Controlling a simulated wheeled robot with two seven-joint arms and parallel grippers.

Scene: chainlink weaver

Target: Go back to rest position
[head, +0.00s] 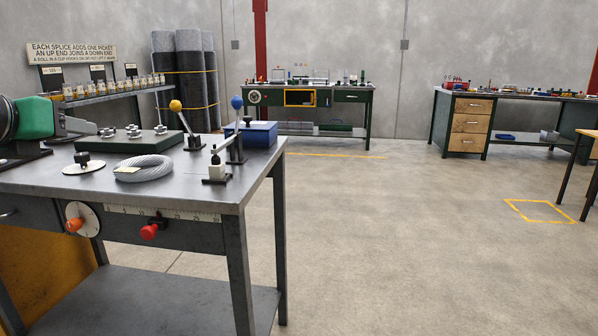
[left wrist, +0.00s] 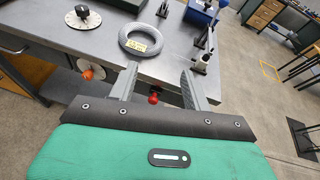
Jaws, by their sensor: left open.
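My left gripper (head: 86,130) has a green body and grey fingers and comes in at the left edge of the head view, empty. In the left wrist view its fingers (left wrist: 159,78) stand apart with nothing between them. They point toward the grey workbench (head: 262,157), with the bench's front edge and a red knob (left wrist: 153,98) showing between them. A grey wire coil (head: 146,168) with a yellow label lies on the bench, apart from the fingers; it also shows in the left wrist view (left wrist: 147,34). My right gripper is in neither view.
On the bench stand a round dial plate (head: 84,168), a green board (head: 128,144) with metal parts, levers with yellow (head: 175,105) and blue (head: 237,102) balls, and a blue box (head: 262,134). An orange knob (head: 74,225) projects in front. Floor at right is open.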

